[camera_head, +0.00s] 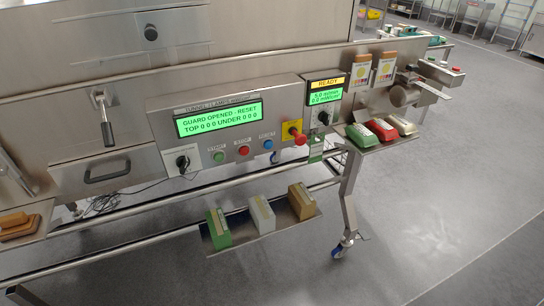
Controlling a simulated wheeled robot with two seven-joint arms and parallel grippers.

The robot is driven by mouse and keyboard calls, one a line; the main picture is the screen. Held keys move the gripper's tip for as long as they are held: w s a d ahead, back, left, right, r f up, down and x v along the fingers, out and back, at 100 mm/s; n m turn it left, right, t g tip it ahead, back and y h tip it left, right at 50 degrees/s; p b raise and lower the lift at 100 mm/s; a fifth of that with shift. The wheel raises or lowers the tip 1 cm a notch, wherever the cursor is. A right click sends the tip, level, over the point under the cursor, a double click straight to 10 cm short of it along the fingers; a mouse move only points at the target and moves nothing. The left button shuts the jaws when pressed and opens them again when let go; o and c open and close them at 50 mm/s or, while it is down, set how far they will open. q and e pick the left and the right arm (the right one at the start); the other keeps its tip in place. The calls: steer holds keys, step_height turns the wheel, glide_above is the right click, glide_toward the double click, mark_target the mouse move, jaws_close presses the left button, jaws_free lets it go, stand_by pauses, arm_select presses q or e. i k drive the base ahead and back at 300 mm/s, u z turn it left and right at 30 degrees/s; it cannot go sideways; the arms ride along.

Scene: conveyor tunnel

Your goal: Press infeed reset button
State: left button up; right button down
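A grey control panel (165,129) on the steel machine carries a green-lit display (218,118) reading "GUARD OPENED - RESET, TOP 0 0 0 UNDER 0 0 0". Below it sit a green button (219,157), a red button (243,150) and a blue button (268,145), with small labels above that are hard to read; the blue one's label looks like "RESET". No button shows the word infeed legibly. Neither of my grippers is in this view, and nothing touches the buttons.
A black selector knob (182,161) and a red knob on a yellow plate (298,137) flank the buttons. A smaller panel (325,92) reads "READY". A low shelf (238,234) holds coloured blocks; a side shelf (370,143) holds more. Open floor lies in front.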

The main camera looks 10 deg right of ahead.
mark_target(267, 144)
steer(key=u, duration=0.85)
steer(key=i, duration=0.65)
steer(key=z, duration=0.55)
